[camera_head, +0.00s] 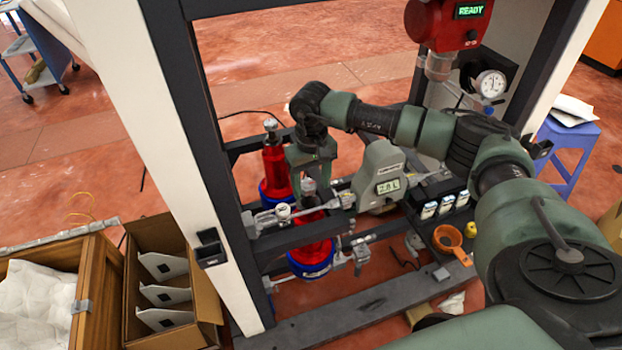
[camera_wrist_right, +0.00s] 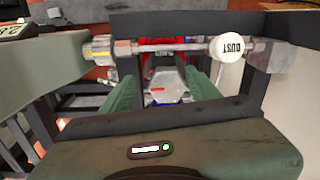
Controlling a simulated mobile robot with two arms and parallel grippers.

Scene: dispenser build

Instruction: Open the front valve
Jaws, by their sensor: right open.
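My right gripper (camera_head: 309,182) points down over the metal pipe run in the frame, at the nearer red cylinder (camera_head: 312,228). Its two green fingers (camera_wrist_right: 160,95) stand apart in the right wrist view. A grey metal fitting (camera_wrist_right: 172,84) shows in the gap between them, with red behind it; contact cannot be told. I cannot tell for sure which fitting is the front valve; its handle is not clearly seen. My left gripper is not in view.
A grey meter (camera_head: 380,178) stands right of the gripper. A second red cylinder (camera_head: 275,168) stands behind. A dark frame post (camera_head: 205,130) rises on the left. A red unit reading "READY" (camera_head: 440,28) hangs above. An orange funnel (camera_head: 448,240) lies right.

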